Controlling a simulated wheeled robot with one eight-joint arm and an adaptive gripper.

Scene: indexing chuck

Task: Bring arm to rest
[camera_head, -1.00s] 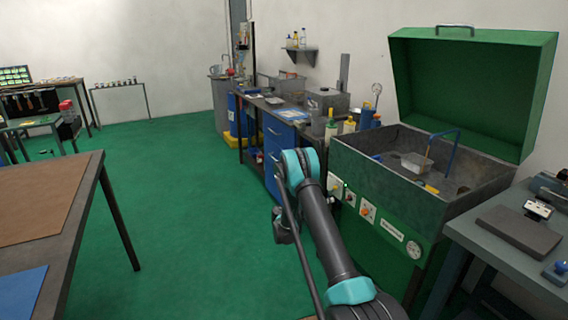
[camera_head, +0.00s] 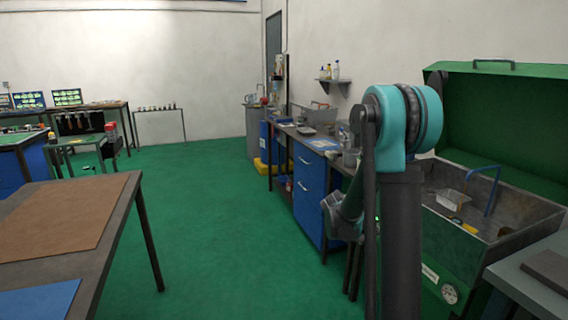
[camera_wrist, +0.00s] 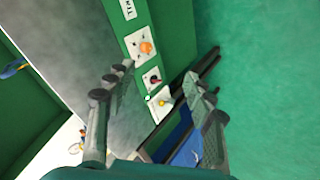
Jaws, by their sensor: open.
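My arm stands in the right half of the head view, with a dark upright link (camera_head: 400,240) and a teal joint (camera_head: 405,120) at its top. A lower part of my arm (camera_head: 345,210) hangs to the left of that link; the fingers cannot be made out there. In the wrist view my gripper (camera_wrist: 158,72) is open, its two dark fingers spread apart with nothing between them. Beyond the fingers is the green machine's front panel (camera_wrist: 135,35) with knobs and labels. The fingers appear clear of it.
The green machine (camera_head: 455,250) with its raised lid (camera_head: 515,110) stands right of and behind my arm. A workbench with blue drawers (camera_head: 308,190) runs along the wall. A brown-topped table (camera_head: 120,225) is at the left. Green floor (camera_head: 215,210) is open between them.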

